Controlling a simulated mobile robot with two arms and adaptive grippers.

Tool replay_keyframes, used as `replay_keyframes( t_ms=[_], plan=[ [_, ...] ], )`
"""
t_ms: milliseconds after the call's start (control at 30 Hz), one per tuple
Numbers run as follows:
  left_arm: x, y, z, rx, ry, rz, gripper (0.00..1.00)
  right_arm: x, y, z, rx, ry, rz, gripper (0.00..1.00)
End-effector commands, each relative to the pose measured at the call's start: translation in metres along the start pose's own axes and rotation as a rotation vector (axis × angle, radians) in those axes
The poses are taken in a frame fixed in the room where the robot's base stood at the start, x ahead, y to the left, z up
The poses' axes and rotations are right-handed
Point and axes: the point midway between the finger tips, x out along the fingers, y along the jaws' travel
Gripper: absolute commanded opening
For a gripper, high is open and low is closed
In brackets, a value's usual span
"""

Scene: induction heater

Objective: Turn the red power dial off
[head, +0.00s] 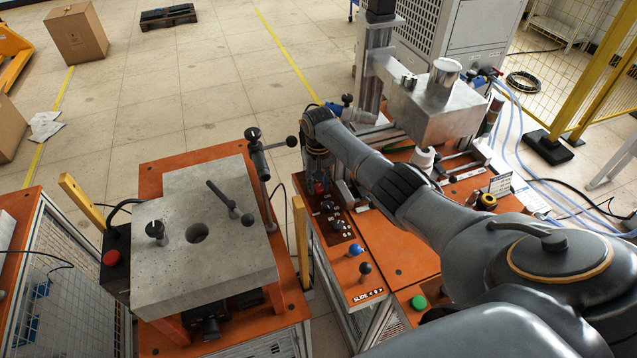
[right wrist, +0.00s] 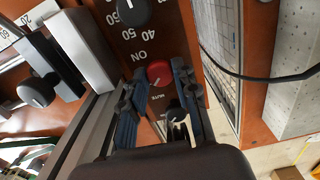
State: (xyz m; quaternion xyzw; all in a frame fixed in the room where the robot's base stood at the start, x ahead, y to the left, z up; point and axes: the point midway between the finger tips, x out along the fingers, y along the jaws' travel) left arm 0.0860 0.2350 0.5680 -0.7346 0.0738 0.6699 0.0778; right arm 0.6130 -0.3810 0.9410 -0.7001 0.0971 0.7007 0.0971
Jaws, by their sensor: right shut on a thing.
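The red power dial (right wrist: 158,72) sits on a dark control panel with white lettering, close to the word ON. In the right wrist view my right gripper (right wrist: 157,80) has its two blue-grey fingers on either side of the dial, shut on it. In the head view my right gripper (head: 319,184) reaches down to the panel at the back left of the orange bench, and the dial is mostly hidden by it. My left gripper is not in view.
A black numbered dial (right wrist: 132,10) is beside the red one, and a small silver switch (right wrist: 176,114) sits close to the fingers. A concrete-topped stand (head: 205,270) is to the left.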

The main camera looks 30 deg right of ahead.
Motion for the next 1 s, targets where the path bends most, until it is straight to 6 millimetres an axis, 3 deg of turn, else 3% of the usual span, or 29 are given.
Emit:
replay_keyframes(
  t_ms=[633,667,733,767,1000],
  plan=[
    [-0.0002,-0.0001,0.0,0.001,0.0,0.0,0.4,-0.0004,-0.0003,-0.0005,-0.05,0.002,-0.001,0.0],
    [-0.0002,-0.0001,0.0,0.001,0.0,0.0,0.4,-0.0004,-0.0003,-0.0005,-0.05,0.002,0.0,0.33],
    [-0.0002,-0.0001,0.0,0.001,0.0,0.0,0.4,-0.0004,-0.0003,-0.0004,-0.05,0.001,0.0,0.47],
    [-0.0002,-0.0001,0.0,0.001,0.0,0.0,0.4,-0.0004,-0.0002,-0.0004,-0.049,0.001,0.0,0.52],
    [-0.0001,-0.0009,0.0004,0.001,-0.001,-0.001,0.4,-0.0003,-0.0001,-0.0003,-0.048,0.001,0.0,0.52]
  ],
)
